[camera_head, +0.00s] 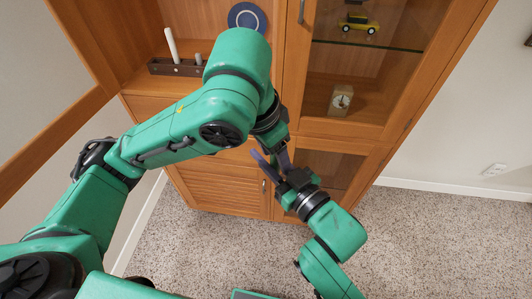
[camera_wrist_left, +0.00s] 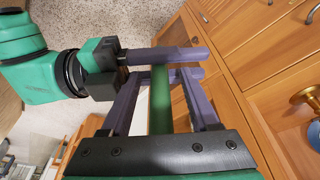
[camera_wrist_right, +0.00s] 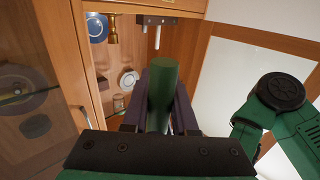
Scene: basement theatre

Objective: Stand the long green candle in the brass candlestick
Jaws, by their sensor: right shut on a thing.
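The long green candle (camera_wrist_right: 162,92) is held between the purple fingers of my right gripper (camera_wrist_right: 160,115). In the left wrist view the candle (camera_wrist_left: 160,100) runs between the fingers of my left gripper (camera_wrist_left: 162,85), which stand apart on both sides of it with small gaps. The right gripper's fingers cross the candle beyond them. In the head view both grippers, left (camera_head: 275,160) and right (camera_head: 283,168), meet in front of the cabinet, and the candle cannot be made out. The brass candlestick (camera_wrist_right: 113,30) stands near a blue plate; it is partly visible in the left wrist view (camera_wrist_left: 305,94).
The wooden cabinet (camera_head: 220,190) is close in front of the grippers. A dark holder (camera_head: 165,68) with a white candle (camera_head: 171,45) stands on its shelf, with the blue plate (camera_head: 247,17) behind. A clock (camera_head: 341,100) and yellow toy car (camera_head: 360,23) sit behind glass at right.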

